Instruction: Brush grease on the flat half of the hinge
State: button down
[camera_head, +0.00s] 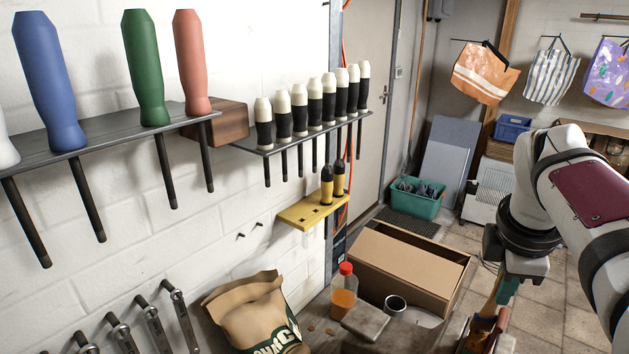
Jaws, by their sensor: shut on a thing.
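My gripper (506,284) hangs at the lower right, below the white and black wrist of my arm. It is shut on a slim wooden-handled thing (489,305), which looks like the brush and slants down and left. Its lower end is small and partly hidden among red and dark parts (482,333), perhaps the vise, at the bottom edge. A small open round tin (395,305) stands left of the gripper, perhaps the grease; its contents are unclear. I cannot make out the hinge or its flat half.
A red-capped bottle of orange liquid (344,292), a grey block (373,322) and a brown paper bag (256,316) stand near the tin. An open cardboard box (408,263) lies behind. Tool racks (310,135) line the left wall. Floor (578,330) shows at right.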

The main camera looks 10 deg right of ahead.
jog(key=shift+w+d, duration=0.35)
jog(key=s+a, duration=0.4)
jog(key=shift+s+a, duration=0.35)
jog(key=shift+r, duration=2.9)
notch_tip(320, 180, up, 3)
